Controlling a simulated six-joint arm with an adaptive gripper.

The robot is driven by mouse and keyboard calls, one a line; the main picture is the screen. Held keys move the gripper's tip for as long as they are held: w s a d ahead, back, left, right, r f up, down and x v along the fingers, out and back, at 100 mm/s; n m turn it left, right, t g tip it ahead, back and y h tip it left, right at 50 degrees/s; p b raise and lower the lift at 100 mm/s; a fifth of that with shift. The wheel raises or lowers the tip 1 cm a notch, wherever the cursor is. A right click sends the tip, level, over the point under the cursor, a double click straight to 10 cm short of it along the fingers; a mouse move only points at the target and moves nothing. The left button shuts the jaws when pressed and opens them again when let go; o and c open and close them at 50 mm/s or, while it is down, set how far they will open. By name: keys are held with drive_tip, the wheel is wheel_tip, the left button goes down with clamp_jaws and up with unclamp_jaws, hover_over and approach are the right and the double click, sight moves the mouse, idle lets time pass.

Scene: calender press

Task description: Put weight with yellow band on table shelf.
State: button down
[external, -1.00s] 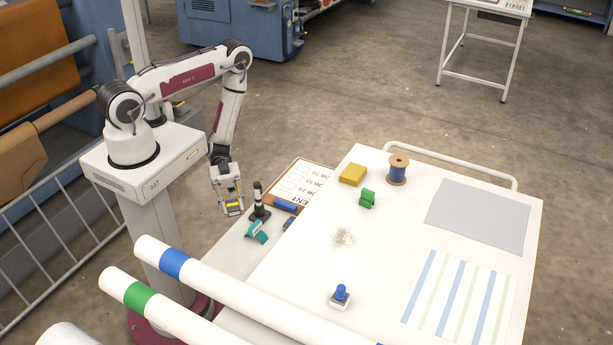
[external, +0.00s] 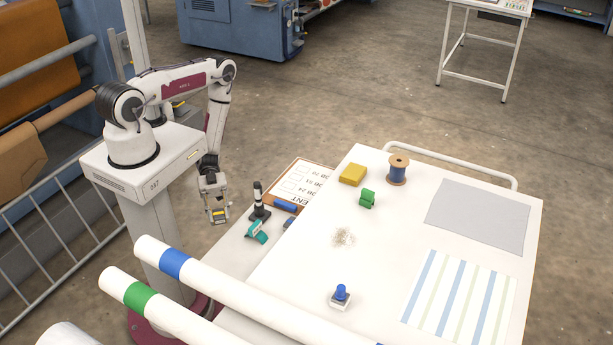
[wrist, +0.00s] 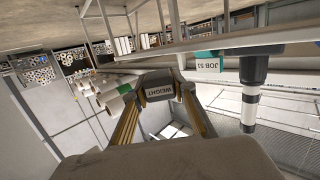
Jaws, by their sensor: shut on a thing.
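My gripper (external: 218,217) is shut on a dark weight with a yellow band (external: 219,213) and holds it in the air, left of the table. In the wrist view, which looks upside down, the weight (wrist: 160,91) sits between the fingertips, its face lettered WEIGHT; no yellow band shows there. The table shelf (external: 233,254) is the lower white surface at the left of the white table top (external: 300,270). The weight is apart from the shelf, just left of its edge.
On the shelf, a black-and-white post (external: 258,200), a teal item (external: 256,231) and a clipboard (external: 310,177) stand or lie near the gripper. Banded rolls (external: 230,285) cross in front. A yellow block (external: 352,174), a spool (external: 397,170) and a green item (external: 367,199) are on the table top.

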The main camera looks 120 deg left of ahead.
idle(0.3)
approach(229, 263)
drive_tip(key=shift+w+d+r, duration=0.35)
drive_tip(key=shift+w+d, duration=0.45)
drive_tip(key=shift+w, duration=0.05)
drive_tip(key=shift+w+d+r, duration=0.35)
drive_tip(key=shift+w+d, duration=0.4)
drive_tip(key=shift+w, duration=0.05)
drive_tip(key=shift+w+d+r, duration=0.35)
drive_tip(key=shift+w+d, duration=0.45)
drive_tip(key=shift+w, duration=0.05)
drive_tip(key=shift+d, duration=0.1)
drive_tip(key=shift+r+x, duration=0.15)
drive_tip(key=shift+x, duration=0.65)
drive_tip(key=shift+r+x, duration=0.1)
drive_tip(key=shift+x, duration=0.65)
drive_tip(key=shift+f, duration=0.8)
drive_tip(key=c, duration=1.6)
unclamp_jaws()
drive_tip(key=shift+f, duration=0.15)
drive_tip(key=shift+c, duration=0.2)
